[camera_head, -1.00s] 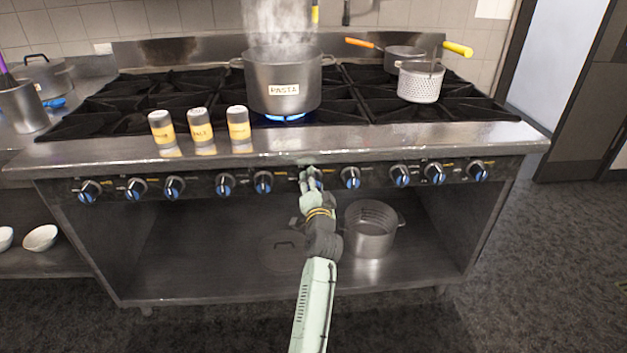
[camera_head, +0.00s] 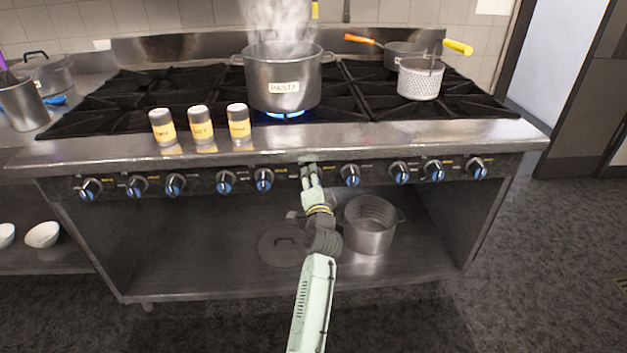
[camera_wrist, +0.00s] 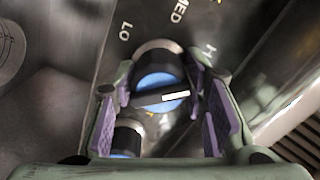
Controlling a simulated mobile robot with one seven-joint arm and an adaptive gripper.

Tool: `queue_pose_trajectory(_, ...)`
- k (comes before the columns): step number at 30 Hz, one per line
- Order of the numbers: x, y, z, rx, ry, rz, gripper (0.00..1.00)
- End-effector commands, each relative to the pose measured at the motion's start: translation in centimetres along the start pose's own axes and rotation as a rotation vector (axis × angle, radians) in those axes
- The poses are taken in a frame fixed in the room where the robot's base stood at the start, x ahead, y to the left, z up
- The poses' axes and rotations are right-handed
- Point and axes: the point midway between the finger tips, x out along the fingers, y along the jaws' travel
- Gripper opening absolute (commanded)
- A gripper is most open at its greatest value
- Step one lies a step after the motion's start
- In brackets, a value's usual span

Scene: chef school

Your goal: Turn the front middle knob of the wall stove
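The wall stove (camera_head: 200,146) has a row of dark knobs with blue faces along its front panel. My gripper (camera_head: 311,170) reaches the panel near the middle of the row in the head view and hides the knob there. In the wrist view that knob (camera_wrist: 155,80) has a blue face with a white mark and sits between my two purple-padded fingers (camera_wrist: 163,95). The fingers are apart, one on each side of it, with little gap; firm contact is not clear. LO and MED are printed on the panel beyond it.
Another knob (camera_wrist: 128,138) shows at lower left in the wrist view, close to the left finger. A pasta pot (camera_head: 283,75) steams over a blue flame. Shakers (camera_head: 200,128) stand on the front ledge. A steel pot (camera_head: 370,228) is on the shelf below, near my arm.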

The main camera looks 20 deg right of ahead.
Motion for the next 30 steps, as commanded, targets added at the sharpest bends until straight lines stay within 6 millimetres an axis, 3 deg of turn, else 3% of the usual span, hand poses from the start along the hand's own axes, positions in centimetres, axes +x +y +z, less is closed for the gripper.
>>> queue_pose_trajectory(7, 0.0, 0.0, 0.0, -0.001, 0.0, 0.0, 0.58)
queue_pose_trajectory(18, -0.5, 0.1, 0.0, -0.001, -0.001, 0.001, 0.58)
queue_pose_trajectory(23, -2.8, 0.1, 0.0, -0.002, -0.001, 0.002, 0.58)
queue_pose_trajectory(30, -8.0, 0.2, 0.1, -0.003, -0.002, 0.002, 0.58)
